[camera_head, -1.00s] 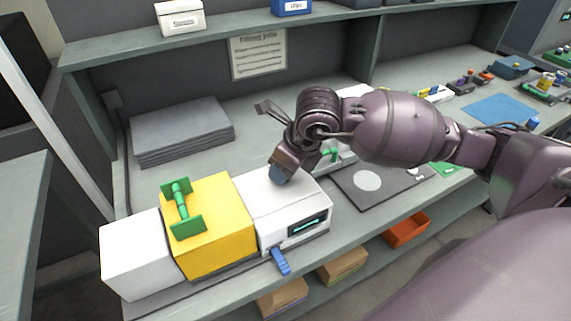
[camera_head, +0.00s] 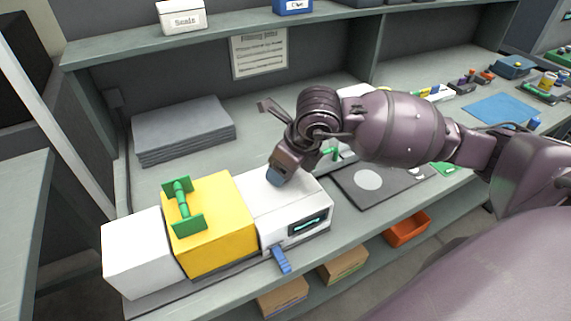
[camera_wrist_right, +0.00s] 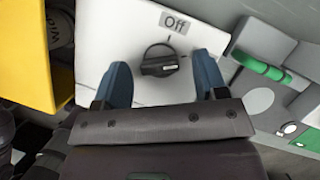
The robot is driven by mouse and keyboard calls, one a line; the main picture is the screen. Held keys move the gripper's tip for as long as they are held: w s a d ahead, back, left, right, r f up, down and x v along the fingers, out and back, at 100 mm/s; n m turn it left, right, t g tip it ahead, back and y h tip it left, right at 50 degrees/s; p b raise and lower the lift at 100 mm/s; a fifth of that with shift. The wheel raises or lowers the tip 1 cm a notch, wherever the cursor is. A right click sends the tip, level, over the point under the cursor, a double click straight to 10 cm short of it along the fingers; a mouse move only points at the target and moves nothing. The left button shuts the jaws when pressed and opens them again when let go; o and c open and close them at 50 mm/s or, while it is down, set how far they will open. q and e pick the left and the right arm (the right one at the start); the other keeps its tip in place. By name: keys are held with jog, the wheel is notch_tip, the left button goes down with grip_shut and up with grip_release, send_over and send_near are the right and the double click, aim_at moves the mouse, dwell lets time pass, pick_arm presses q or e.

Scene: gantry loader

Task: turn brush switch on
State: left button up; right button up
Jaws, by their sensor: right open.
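The brush switch is a black rotary knob (camera_wrist_right: 159,61) on the white top face of the machine, seen in the right wrist view under a label (camera_wrist_right: 174,22) reading "Off". My right gripper (camera_wrist_right: 163,82) is open, with one blue fingertip on each side of the knob and gaps between. In the head view my right gripper (camera_head: 276,176) points down at the white machine (camera_head: 300,206) and hides the knob. The machine has a dark front display (camera_head: 307,224) and a blue lever (camera_head: 281,259). My left gripper is in neither view.
A yellow block (camera_head: 219,228) with a green handle (camera_head: 182,204) adjoins the white machine on the left. Grey sheets (camera_head: 182,131) lie stacked behind. A dark mat (camera_head: 382,192) lies to the right. A shelf (camera_head: 230,33) runs above the bench.

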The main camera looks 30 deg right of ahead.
jog(key=shift+r, duration=0.1)
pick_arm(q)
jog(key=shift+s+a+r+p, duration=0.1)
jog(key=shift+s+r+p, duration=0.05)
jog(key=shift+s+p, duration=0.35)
pick_arm(e)
jog(key=v, duration=1)
jog(key=shift+r, duration=0.3)
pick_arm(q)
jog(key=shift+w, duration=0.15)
